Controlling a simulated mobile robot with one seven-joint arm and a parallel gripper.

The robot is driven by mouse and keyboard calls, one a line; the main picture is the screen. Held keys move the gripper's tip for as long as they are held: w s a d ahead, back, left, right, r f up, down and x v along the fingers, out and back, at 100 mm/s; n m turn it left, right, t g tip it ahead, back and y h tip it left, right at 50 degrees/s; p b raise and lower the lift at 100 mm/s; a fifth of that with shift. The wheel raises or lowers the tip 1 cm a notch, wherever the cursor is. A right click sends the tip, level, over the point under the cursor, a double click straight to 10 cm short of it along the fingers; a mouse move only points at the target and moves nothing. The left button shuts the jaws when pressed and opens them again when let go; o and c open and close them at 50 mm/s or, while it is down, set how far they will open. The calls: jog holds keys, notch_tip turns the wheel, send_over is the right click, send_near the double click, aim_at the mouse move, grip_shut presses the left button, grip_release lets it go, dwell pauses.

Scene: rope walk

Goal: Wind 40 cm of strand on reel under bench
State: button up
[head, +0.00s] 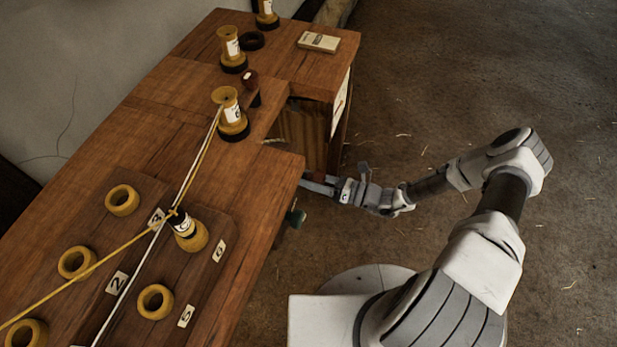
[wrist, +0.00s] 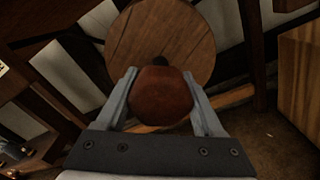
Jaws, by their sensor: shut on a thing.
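The reel (wrist: 185,35) shows in the wrist view as a round wooden disc in the shade under the bench (head: 150,130). A red-brown rounded handle (wrist: 160,97) stands in front of its face. My gripper (wrist: 160,80) is shut on this handle, one grey finger on each side. In the head view my gripper (head: 312,184) reaches in at the bench's right edge, partly hidden, and the reel does not show. A yellow strand (head: 95,265) and a white strand (head: 140,270) run along the bench top. I cannot see strand on the reel.
A numbered board (head: 215,265) holds yellow rings and a bobbin marked C (head: 188,232). Another bobbin (head: 231,115) stands by the bench's notch. The floor (head: 500,80) to the right is clear.

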jog(key=m, duration=0.6)
jog(key=shift+s, duration=0.1)
jog(key=m, duration=0.4)
jog(key=shift+b, duration=0.4)
jog(key=m, duration=0.3)
jog(key=shift+m, duration=0.3)
jog(key=m, duration=0.7)
jog(key=shift+r+b, duration=0.15)
jog(key=shift+b, duration=0.2)
jog(key=m, duration=0.6)
jog(key=shift+d+m, duration=0.1)
jog(key=shift+m, duration=0.2)
jog(key=o, duration=1.4)
jog(key=shift+r, duration=0.1)
jog(key=shift+d, duration=0.1)
